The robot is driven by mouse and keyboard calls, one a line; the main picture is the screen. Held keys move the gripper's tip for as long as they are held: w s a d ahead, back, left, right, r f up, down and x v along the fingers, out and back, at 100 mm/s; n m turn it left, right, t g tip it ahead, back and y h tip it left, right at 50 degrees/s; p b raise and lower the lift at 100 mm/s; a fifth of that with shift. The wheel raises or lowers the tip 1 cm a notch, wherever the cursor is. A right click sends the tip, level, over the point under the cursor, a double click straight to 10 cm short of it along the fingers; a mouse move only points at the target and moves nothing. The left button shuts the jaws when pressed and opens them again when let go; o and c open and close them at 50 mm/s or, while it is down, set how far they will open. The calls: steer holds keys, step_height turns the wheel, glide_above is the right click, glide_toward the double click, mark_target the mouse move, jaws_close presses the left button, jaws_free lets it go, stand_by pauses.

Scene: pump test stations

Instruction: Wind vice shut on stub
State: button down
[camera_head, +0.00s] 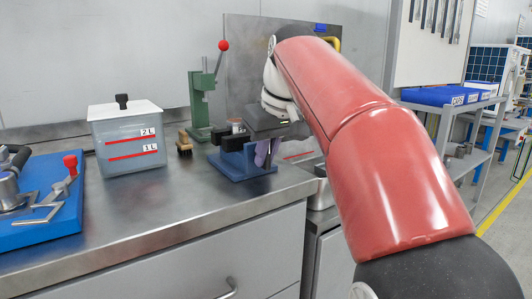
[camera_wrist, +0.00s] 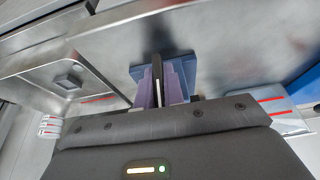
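The vice (camera_head: 240,163) stands on the steel bench near its front right edge, with a blue base and dark jaws. A small stub (camera_head: 236,126) stands upright at the top of the jaws, with its lower part hidden; I cannot tell how tightly they hold it. My gripper (camera_head: 262,155) is at the vice's right end, pointing down. In the wrist view, its purple fingers (camera_wrist: 159,82) lie close on both sides of the dark vice handle (camera_wrist: 157,72). The blue base (camera_wrist: 190,70) shows behind them. The stub is not visible in the wrist view.
A lidded clear container (camera_head: 128,140) stands left of the vice, with a small brush (camera_head: 184,145) between them. A green lever press (camera_head: 201,105) stands behind. A blue board with a clamp (camera_head: 40,200) lies at left. The front middle of the bench is clear.

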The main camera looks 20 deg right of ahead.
steer(key=shift+r+y+p, duration=0.3)
steer(key=shift+y+p, duration=0.2)
steer(key=shift+p, duration=0.6)
steer(key=shift+d+m+g+y+p, duration=0.1)
steer(key=shift+m+g+y+p, duration=0.25)
steer(key=shift+y+p, duration=0.55)
steer(key=shift+f, duration=0.2)
steer(key=shift+f+y, duration=0.1)
steer(key=shift+y, duration=0.2)
steer(key=c, duration=1.5)
jaws_free()
steer(key=p+v, duration=0.1)
steer(key=v, duration=0.6)
steer(key=shift+r+p, duration=0.35)
steer(key=shift+r, duration=0.05)
